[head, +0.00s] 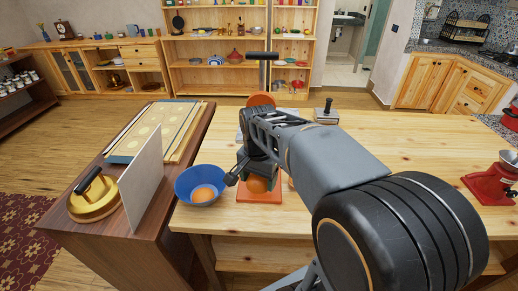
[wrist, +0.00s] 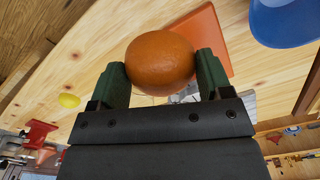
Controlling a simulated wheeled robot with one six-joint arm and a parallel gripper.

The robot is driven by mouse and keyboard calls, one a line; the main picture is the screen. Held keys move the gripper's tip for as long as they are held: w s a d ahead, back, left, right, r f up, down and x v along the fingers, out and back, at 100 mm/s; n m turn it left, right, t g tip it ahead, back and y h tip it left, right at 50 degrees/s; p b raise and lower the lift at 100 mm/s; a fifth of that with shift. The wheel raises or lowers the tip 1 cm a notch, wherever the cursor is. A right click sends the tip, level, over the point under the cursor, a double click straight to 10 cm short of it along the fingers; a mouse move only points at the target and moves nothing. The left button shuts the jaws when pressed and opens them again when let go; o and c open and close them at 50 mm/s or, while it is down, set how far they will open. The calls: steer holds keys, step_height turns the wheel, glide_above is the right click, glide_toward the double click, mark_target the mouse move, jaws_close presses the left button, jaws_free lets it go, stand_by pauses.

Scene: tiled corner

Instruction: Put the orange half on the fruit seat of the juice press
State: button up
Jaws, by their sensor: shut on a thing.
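My gripper (wrist: 160,70) is shut on an orange half (wrist: 160,58); its rounded peel shows between the two green fingers, and the cut face is out of view. In the head view the held orange half (head: 257,184) shows below my gripper (head: 254,176), in front of the juice press. The juice press (head: 262,99) is orange-red with a dark T-shaped handle on top; my arm hides most of it, including the fruit seat. Its flat orange-red base (head: 262,197) shows below the fruit, and also in the wrist view (wrist: 213,35). I cannot tell the gap between fruit and press.
A blue bowl (head: 184,184) with an orange fruit (head: 203,193) in it stands left of the press. A pale upright panel (head: 144,183) rises from the dark side counter. A red device (head: 493,181) stands at the far right. The light wooden table (head: 430,150) is mostly clear right of my arm.

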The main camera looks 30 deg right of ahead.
steer(key=w+d, duration=0.1)
steer(key=w, duration=0.2)
steer(key=w+d+p, duration=0.1)
steer(key=w+d, duration=0.1)
steer(key=w, duration=0.1)
steer(key=w+d+p, duration=0.1)
steer(key=w+d, duration=0.1)
steer(key=w, duration=0.2)
steer(key=shift+d, duration=0.2)
steer(key=shift+s+f, duration=0.1)
steer(key=shift+f, duration=0.1)
steer(key=shift+f, duration=0.1)
steer(key=o, duration=0.9)
steer(key=shift+o, duration=0.2)
